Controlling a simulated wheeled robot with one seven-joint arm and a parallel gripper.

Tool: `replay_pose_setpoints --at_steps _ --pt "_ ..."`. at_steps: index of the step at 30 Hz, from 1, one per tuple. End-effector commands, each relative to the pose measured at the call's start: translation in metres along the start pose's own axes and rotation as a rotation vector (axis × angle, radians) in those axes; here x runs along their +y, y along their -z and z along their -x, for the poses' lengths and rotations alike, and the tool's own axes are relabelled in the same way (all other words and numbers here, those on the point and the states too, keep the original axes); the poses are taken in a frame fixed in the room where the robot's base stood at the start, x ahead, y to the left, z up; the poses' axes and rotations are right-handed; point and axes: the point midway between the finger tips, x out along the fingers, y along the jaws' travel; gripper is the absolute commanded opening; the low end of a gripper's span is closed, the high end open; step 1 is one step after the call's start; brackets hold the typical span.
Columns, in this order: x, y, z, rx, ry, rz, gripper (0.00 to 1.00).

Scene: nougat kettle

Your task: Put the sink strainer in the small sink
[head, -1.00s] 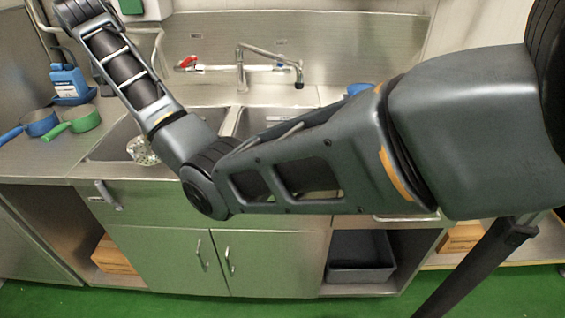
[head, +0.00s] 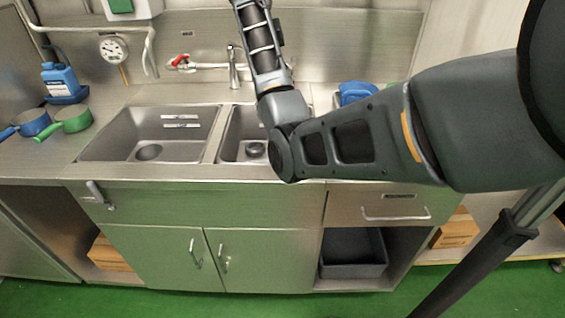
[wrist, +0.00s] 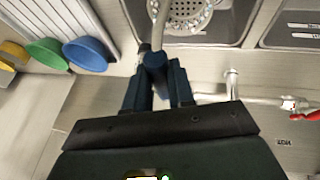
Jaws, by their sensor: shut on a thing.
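The sink strainer (wrist: 186,14) is a round perforated metal basket with a handle, seen at the top edge of the wrist view and partly cut off. My gripper (wrist: 158,60) is shut on its handle. The strainer shows over the small sink (wrist: 222,32) in that view; its height above the basin is unclear. In the head view the small sink (head: 240,122) is the right-hand basin, with a drain inside. My arm covers its right part. The gripper and strainer do not show in the head view.
The larger sink (head: 160,120) lies left of the small one and is empty. A faucet (head: 234,68) stands behind them; it also shows in the wrist view (wrist: 232,85).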

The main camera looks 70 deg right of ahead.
Motion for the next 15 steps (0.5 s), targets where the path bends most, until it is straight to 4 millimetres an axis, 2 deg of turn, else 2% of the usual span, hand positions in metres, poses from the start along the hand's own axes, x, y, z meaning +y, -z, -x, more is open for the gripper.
replay_pose_setpoints --at_steps 1,9,15 --pt "-0.004 -0.005 -0.012 0.000 0.000 0.001 0.00" --pt "-0.012 -0.019 -0.045 0.000 -0.001 0.000 0.00" --pt "-0.017 -0.023 -0.053 0.002 -0.005 0.003 0.00"
